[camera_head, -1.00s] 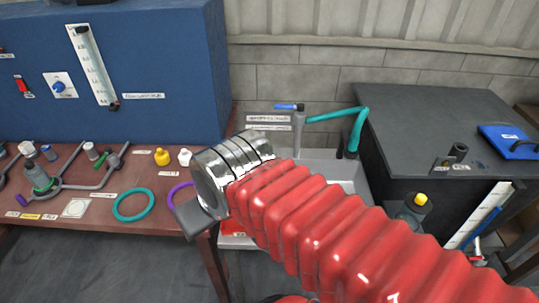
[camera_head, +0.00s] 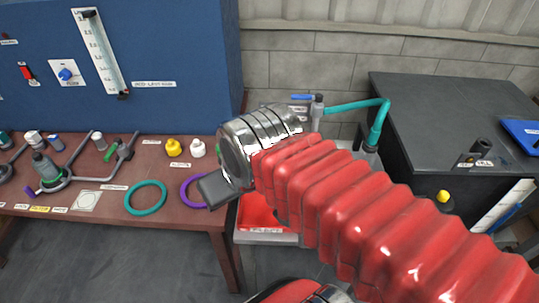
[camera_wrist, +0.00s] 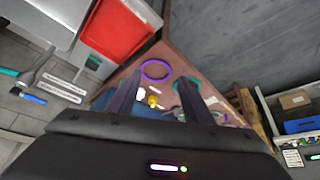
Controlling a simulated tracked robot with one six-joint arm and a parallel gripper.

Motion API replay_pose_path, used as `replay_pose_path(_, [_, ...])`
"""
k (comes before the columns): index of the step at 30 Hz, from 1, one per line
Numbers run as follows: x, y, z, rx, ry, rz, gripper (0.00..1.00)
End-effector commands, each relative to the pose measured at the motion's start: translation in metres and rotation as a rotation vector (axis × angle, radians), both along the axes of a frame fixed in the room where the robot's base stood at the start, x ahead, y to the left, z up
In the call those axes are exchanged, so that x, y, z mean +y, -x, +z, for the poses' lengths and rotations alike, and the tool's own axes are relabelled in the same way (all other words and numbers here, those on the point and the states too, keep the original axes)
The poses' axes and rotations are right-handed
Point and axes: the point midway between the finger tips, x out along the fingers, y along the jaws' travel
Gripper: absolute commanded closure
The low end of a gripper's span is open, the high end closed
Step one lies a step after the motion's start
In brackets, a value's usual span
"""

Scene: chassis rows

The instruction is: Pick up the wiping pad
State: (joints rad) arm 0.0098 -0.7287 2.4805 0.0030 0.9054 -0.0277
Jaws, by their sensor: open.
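I cannot make out the wiping pad for certain in either view. A pale square piece (camera_head: 86,201) lies flat near the front of the brown bench (camera_head: 165,213), but I cannot tell whether it is the pad. My gripper (camera_wrist: 160,90) is open and empty in the wrist view, its two dark fingers pointing over the bench. In the head view my red arm and silver wrist cover part of the sink area, and only a grey part of the gripper shows by the bench's right end.
A teal ring (camera_head: 146,198) and a purple ring (camera_head: 193,191) lie on the bench, with yellow (camera_head: 173,148) and white (camera_head: 198,148) bottles behind. A red tray (camera_head: 258,214) is at the sink. A dark worktop (camera_head: 450,110) with a blue item (camera_head: 523,133) stands right.

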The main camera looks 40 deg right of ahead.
Motion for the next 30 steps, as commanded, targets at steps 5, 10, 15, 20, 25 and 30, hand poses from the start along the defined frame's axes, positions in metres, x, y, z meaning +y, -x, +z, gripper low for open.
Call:
replay_pose_path(5, [-0.015,-0.020,0.007,0.036,0.032,0.045,0.44])
replay_pose_path(10, [-0.031,-0.050,0.015,0.082,0.074,0.122,0.44])
replay_pose_path(15, [-0.051,-0.081,0.019,0.129,0.109,0.206,0.44])
replay_pose_path(20, [-0.073,-0.110,0.017,0.171,0.135,0.288,0.44])
replay_pose_path(25, [-0.100,-0.140,0.011,0.211,0.152,0.376,0.44])
replay_pose_path(30, [-0.131,-0.168,-0.001,0.246,0.164,0.467,0.44])
